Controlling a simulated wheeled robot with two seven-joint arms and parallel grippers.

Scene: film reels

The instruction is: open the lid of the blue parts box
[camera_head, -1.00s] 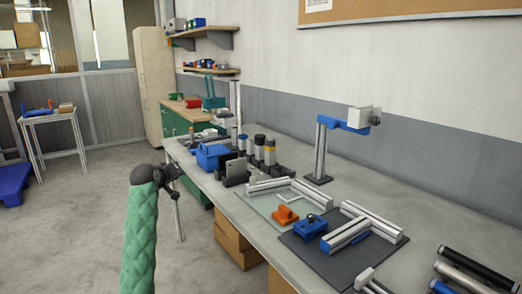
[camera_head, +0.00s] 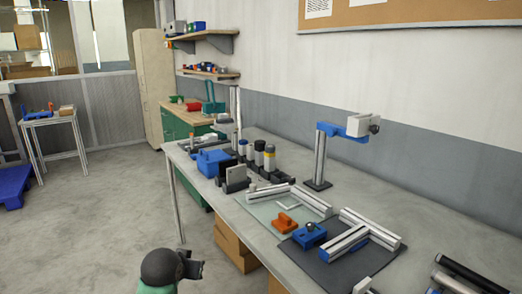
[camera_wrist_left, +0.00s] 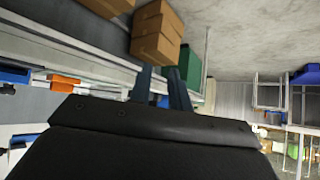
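The blue parts box (camera_head: 213,160) stands on the far left part of the grey workbench in the head view. It looks closed, but it is too small there to make out the lid's edge. My left gripper (camera_head: 194,268) is low at the bottom of the head view, in front of the bench and well short of the box. In the left wrist view its two dark fingers (camera_wrist_left: 159,72) stand apart with a gap, with nothing between them. I cannot pick out the box in the wrist view. My right gripper is not in view.
The workbench (camera_head: 250,220) carries dark-based cylinders (camera_head: 259,155) beside the box, an orange part (camera_head: 285,222), a blue block (camera_head: 309,235) and metal profiles (camera_head: 350,240). Cardboard boxes (camera_head: 232,243) stand under it. The floor (camera_head: 90,220) to the left is clear.

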